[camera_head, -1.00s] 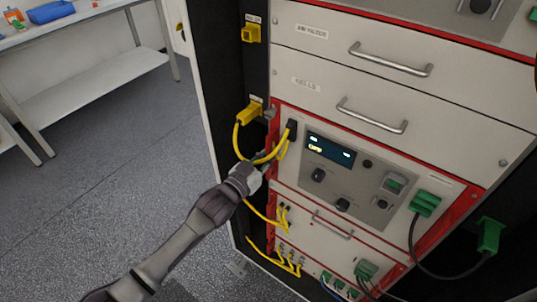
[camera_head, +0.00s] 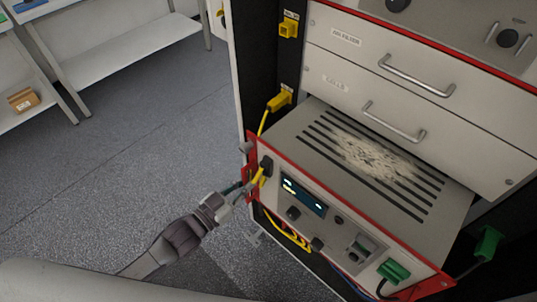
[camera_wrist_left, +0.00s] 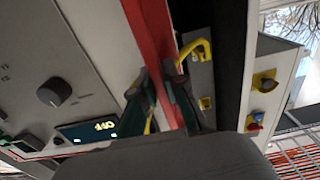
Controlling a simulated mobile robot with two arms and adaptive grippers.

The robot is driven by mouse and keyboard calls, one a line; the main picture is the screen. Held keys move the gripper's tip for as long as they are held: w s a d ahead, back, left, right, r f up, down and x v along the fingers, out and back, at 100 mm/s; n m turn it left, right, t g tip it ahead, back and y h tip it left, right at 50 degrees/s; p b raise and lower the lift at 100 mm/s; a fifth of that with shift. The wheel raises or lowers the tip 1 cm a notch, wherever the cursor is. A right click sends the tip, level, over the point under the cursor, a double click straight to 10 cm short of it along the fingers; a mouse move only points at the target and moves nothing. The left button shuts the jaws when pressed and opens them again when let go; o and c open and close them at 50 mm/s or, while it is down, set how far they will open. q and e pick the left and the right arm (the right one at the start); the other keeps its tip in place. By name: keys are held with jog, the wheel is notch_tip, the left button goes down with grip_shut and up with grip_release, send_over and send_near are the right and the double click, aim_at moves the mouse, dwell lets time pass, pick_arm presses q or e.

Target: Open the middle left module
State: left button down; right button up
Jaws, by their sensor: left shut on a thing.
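The middle left module (camera_head: 368,245), with a red-edged grey front, display and knobs, stands far out of the rack. Its vented top shows a pale dusty patch. My left gripper (camera_head: 245,186) is at the left end of its front, shut on the red side handle (camera_head: 250,157). In the left wrist view the fingers (camera_wrist_left: 165,95) close around the red strip (camera_wrist_left: 150,35), and the module's front panel (camera_wrist_left: 50,65) is at left. The fingertips are partly hidden by the cable in the head view. My right gripper does not show.
A yellow cable (camera_head: 263,122) runs from a yellow plug (camera_head: 280,100) on the rack post to the module's left side. Two closed drawers with handles (camera_head: 393,121) are above. Green plugs (camera_head: 393,271) are at right. The floor (camera_head: 130,150) at left is clear.

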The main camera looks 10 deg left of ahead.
pick_arm(q)
jog(key=p+v, duration=0.1)
jog(key=v, duration=0.6)
jog(key=shift+s+a, duration=0.25)
jog(key=shift+s, duration=0.05)
jog(key=c, duration=1.2)
grip_release()
jog(key=v, duration=1.2)
